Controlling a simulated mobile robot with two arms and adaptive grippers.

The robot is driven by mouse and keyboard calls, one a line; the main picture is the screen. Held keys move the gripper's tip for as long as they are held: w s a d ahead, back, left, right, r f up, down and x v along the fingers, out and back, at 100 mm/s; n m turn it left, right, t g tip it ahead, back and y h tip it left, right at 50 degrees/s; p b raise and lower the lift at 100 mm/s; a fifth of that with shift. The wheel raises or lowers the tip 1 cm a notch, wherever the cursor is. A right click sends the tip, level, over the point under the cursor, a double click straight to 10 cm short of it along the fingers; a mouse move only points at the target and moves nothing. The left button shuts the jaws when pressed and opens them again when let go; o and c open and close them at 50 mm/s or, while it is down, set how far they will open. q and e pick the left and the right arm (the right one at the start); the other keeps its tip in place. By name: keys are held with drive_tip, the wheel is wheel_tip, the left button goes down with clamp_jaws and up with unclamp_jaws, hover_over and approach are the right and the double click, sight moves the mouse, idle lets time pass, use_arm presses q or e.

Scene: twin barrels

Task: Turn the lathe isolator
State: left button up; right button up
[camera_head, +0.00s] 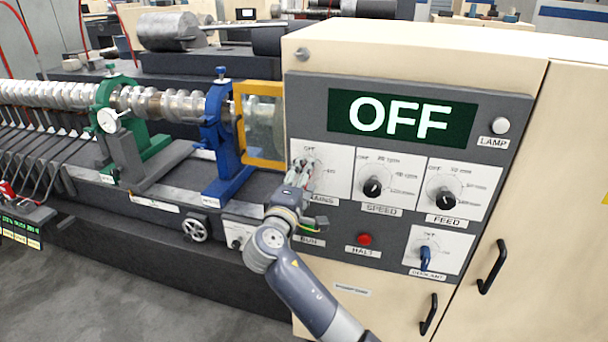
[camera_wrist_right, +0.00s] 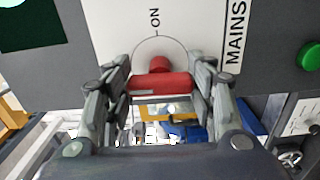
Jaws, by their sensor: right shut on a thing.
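The lathe isolator is the red handle (camera_wrist_right: 160,86) on the white MAINS plate (camera_wrist_right: 185,28). In the right wrist view its bar lies across the picture between my fingers, with the printed ON above it. In the head view the plate (camera_head: 335,165) is at the panel's upper left, and my gripper hides most of the handle. My right gripper (camera_head: 299,172) is shut on the red handle; its fingers also show at both ends of the bar in the wrist view (camera_wrist_right: 161,70). The display (camera_head: 401,118) reads OFF. My left gripper is not in view.
The SPEED knob (camera_head: 373,188) and FEED knob (camera_head: 446,199) are right of the plate. The red HALT button (camera_head: 365,239) and blue COOLANT lever (camera_head: 425,258) are lower. A green button (camera_wrist_right: 309,57) is near the handle. A yellow-framed guard (camera_head: 262,163) stands left of the cabinet.

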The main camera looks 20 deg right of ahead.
drive_tip(key=shift+r, duration=0.1)
idle(0.4)
drive_tip(key=o, duration=1.1)
drive_tip(key=shift+a, duration=0.1)
drive_tip(key=v, duration=1.2)
drive_tip(key=shift+w, duration=0.1)
